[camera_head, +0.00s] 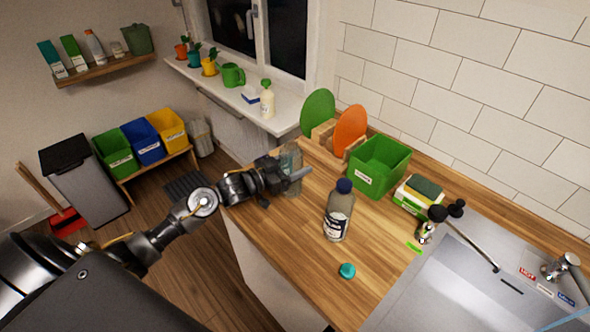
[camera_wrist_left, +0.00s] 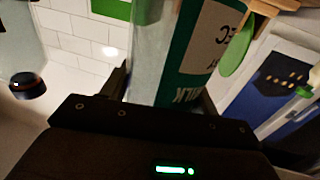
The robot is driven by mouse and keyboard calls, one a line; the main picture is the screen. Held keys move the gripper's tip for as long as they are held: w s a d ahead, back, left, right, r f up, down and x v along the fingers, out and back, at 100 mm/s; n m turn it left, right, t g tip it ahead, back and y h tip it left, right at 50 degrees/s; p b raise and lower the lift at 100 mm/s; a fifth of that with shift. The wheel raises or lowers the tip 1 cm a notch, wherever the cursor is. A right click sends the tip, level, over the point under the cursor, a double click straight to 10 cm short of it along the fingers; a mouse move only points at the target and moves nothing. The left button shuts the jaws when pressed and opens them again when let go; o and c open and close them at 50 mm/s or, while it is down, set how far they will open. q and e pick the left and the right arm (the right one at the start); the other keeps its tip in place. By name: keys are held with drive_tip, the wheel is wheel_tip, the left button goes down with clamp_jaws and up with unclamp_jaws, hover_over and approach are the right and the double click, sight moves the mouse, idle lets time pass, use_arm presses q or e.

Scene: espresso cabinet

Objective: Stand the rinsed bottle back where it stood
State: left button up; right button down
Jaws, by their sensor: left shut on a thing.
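A clear bottle (camera_head: 290,157) is at the window-side end of the wooden counter (camera_head: 290,238), roughly upright and partly hidden by my left gripper. Whether its base touches the wood I cannot tell. My left gripper (camera_head: 294,174) is shut on this bottle. In the left wrist view the bottle (camera_wrist_left: 165,45), with a green and white label, stands between the fingers (camera_wrist_left: 165,98). A second bottle (camera_head: 339,212) with a dark blue cap and white label stands mid-counter. A teal cap (camera_head: 347,270) lies on the wood near the front. My right gripper is out of view.
A green bin (camera_head: 379,167) and upright green (camera_head: 318,112) and orange (camera_head: 350,128) boards stand along the wall. A sponge on a holder (camera_head: 412,200) is beside the sink (camera_head: 470,285). The wood between the gripper and the teal cap is mostly clear.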

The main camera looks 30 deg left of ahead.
use_arm(q)
wheel_tip(320, 180, down, 2)
drive_tip(key=shift+p, duration=0.45)
drive_tip(key=shift+f, duration=0.25)
drive_tip(key=shift+f, duration=0.2)
drive_tip(key=o, duration=1.3)
